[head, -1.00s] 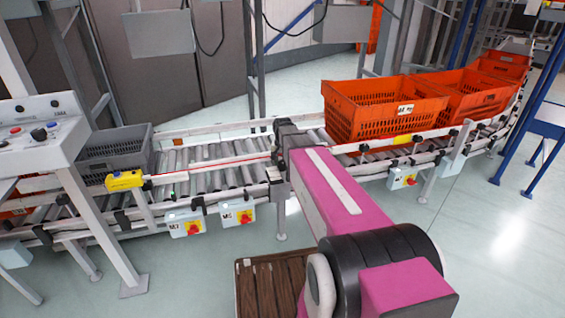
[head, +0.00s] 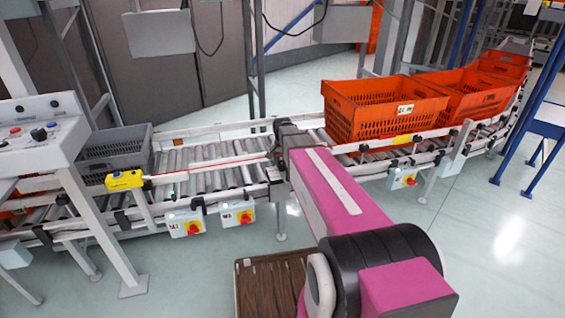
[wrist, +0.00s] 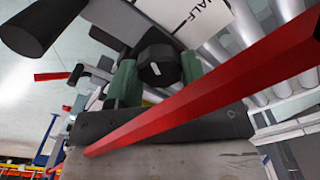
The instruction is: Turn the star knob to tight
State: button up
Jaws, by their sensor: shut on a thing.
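The star knob (wrist: 150,58) is dark, with a short white mark on its face, and sits at the upper middle of the wrist view. My gripper (wrist: 158,72) has its two green fingers on either side of the knob, shut on it. A long red bar crosses in front, hiding part of the right finger and of my gripper's body. In the head view my arm hides the knob and the fingertips.
The roller conveyor (head: 215,178) runs behind my arm. Orange totes (head: 375,122) stand on it at right, a grey tote (head: 112,160) at left. A yellow device (head: 124,180) sits on the near rail. A control panel (head: 40,140) stands at far left. Open floor lies in front.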

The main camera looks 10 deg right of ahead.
aim_at(283, 162)
jog(key=o, duration=0.9)
jog(key=shift+o, duration=0.2)
notch_tip(283, 162, up, 11)
jog(key=shift+f, duration=0.1)
